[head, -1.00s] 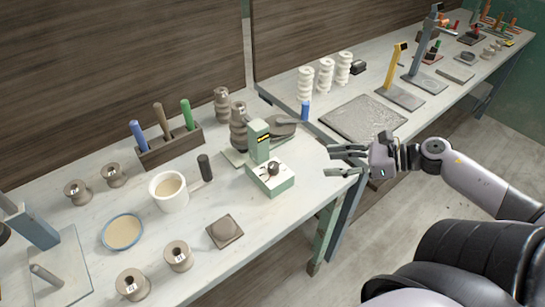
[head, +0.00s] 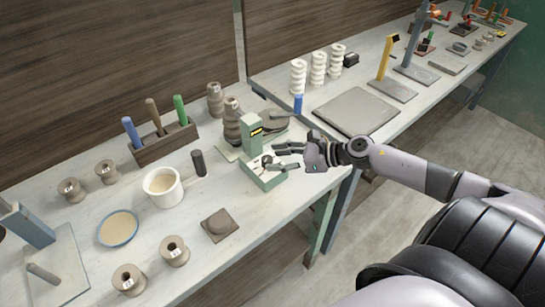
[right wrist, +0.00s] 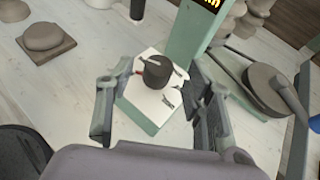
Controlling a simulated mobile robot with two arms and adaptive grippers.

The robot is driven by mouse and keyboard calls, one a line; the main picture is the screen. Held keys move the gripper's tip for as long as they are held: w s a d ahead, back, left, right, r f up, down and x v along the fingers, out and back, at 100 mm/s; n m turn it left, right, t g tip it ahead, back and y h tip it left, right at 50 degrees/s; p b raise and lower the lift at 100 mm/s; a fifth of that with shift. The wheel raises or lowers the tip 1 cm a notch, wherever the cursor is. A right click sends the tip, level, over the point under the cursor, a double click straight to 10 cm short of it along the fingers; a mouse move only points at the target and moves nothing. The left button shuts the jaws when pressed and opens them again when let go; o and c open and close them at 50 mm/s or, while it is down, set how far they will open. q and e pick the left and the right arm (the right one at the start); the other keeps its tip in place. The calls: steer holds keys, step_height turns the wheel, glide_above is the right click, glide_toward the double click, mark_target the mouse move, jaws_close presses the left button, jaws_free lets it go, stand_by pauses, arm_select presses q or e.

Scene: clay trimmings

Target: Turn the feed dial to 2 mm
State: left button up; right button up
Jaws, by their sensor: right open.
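The feed dial (head: 267,161) is a small dark knob on the white top plate of a pale green machine (head: 262,178). In the right wrist view the dial (right wrist: 157,72) stands between my fingers, a little beyond them. Dark marks lie around it on the plate, and a red mark shows at its left; I cannot read a setting. My right gripper (head: 284,157) is open at the machine's right side, its fingers on either side of the plate's front part. In the right wrist view my right gripper (right wrist: 158,100) holds nothing. My left gripper is not in view.
The machine's green column (head: 252,138) with a yellow-lettered display rises behind the dial. A dark cylinder (head: 199,163), a white cup (head: 162,187) and a clay lump on a tile (head: 219,225) stand nearby. Grey clay pieces lie behind the column.

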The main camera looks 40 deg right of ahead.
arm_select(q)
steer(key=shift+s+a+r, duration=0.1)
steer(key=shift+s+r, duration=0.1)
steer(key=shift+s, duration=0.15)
arm_select(e)
steer(key=shift+x, duration=1.05)
